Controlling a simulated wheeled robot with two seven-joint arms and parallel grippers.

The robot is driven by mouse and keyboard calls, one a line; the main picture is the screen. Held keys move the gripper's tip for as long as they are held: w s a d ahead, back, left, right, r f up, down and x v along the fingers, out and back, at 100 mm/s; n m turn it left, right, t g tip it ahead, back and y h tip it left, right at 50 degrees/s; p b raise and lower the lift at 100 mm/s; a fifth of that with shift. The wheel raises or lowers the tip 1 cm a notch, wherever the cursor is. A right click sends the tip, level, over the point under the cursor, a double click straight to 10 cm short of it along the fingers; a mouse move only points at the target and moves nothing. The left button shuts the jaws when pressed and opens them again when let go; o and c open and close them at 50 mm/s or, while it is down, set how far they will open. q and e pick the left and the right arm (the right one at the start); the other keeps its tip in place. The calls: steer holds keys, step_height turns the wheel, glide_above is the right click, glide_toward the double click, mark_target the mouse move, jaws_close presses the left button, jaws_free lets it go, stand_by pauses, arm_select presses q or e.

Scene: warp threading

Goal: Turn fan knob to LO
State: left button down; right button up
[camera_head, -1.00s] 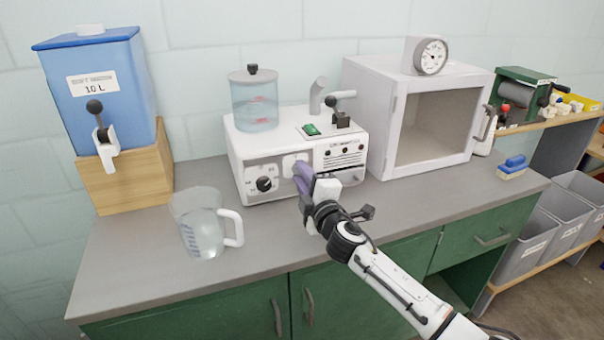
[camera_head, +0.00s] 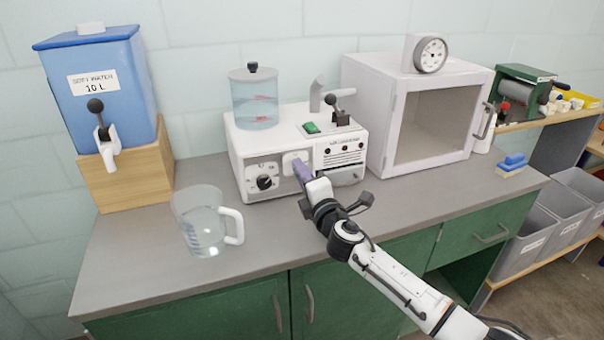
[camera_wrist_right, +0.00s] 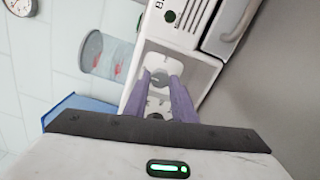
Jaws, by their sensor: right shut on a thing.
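The white machine (camera_head: 245,150) stands on the counter. Its front has a dial plate with a black knob (camera_head: 264,183) and, to the right, a second white dial plate (camera_head: 290,160). My right gripper (camera_head: 299,168) is at this second plate, its purple fingers reaching the machine's front. In the right wrist view the fingers (camera_wrist_right: 161,78) stand either side of the plate's middle (camera_wrist_right: 161,63), shut on the small fan knob there. The knob itself is mostly hidden, and its setting and label cannot be read. My left gripper is not in view.
A clear jug (camera_head: 200,225) stands at the counter's front left. A blue water tank (camera_head: 100,70) on a wooden stand is behind it. A white cabinet (camera_head: 385,120) is right of the machine. The counter front between jug and arm is clear.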

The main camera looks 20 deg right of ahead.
steer(key=o, duration=1.1)
steer(key=s, duration=1)
steer(key=shift+s+d, duration=0.15)
